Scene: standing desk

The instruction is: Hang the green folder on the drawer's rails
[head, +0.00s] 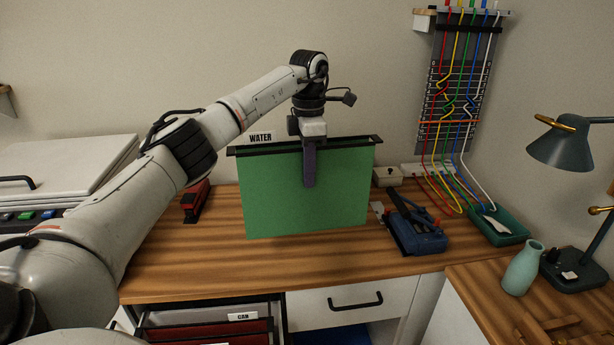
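The green folder (270,200) hangs upright in the head view, with a dark top bar whose hooked ends stick out and a tab reading "WATER". My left gripper (309,184) comes down over the middle of its top edge. One dark finger lies on the near face; the other is hidden behind the folder, and the gripper appears shut on it. The folder is over the desk; I cannot tell whether its lower edge touches the top. My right gripper is not in view.
A blue device (418,236) stands right of the folder, near a green tray (498,228). A red stapler-like object (195,202) is behind my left arm. A closed white drawer (352,304) is beside the open one. A vase (522,268) and lamp (562,147) are at right.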

